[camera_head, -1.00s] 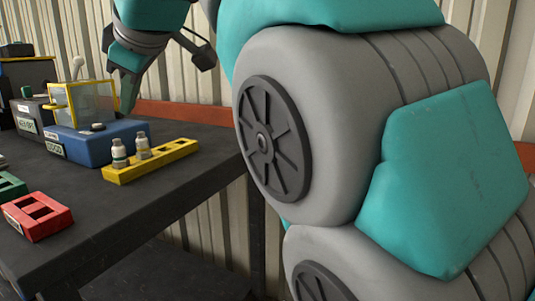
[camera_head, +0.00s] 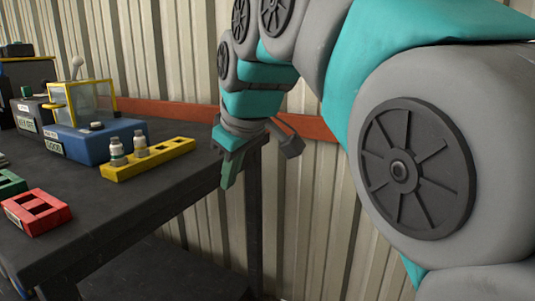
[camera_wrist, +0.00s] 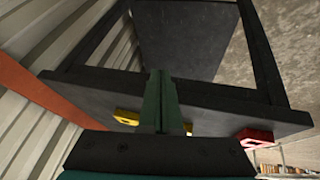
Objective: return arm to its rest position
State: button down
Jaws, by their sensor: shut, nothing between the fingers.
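My gripper (camera_head: 229,170) hangs pointing down just off the right end of the dark table (camera_head: 110,215) in the head view. Its green fingers are together with nothing between them. In the wrist view the shut fingers (camera_wrist: 161,105) point toward the table's edge and the dark frame beneath it. My teal and grey arm fills the right side of the head view.
On the table are a yellow rack (camera_head: 150,160) with two small bottles, a blue box (camera_head: 85,142) with a clear yellow-framed guard, a red tray (camera_head: 36,212) and a green tray (camera_head: 10,184). A corrugated wall with a red rail (camera_head: 320,128) stands behind.

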jog(key=s+d+f+m+g+h, duration=0.1)
jog(key=s+d+f+m+g, duration=0.2)
jog(key=d+f, duration=0.45)
jog(key=s+d+f+m+h, duration=0.1)
jog(key=s+d+f+m, duration=0.2)
jog(key=s+d+f, duration=0.4)
jog(key=s+d+f+m+g, duration=0.2)
jog(key=s+d+f, duration=0.1)
jog(key=s+f, duration=0.4)
jog(key=s+d+f+m+g+h, duration=0.1)
jog(key=s+d+f+m, duration=0.2)
jog(key=s+f, duration=0.5)
jog(key=shift+s+d+f+g, duration=0.3)
jog(key=shift+s+d+g, duration=0.1)
jog(key=shift+s+d, duration=0.2)
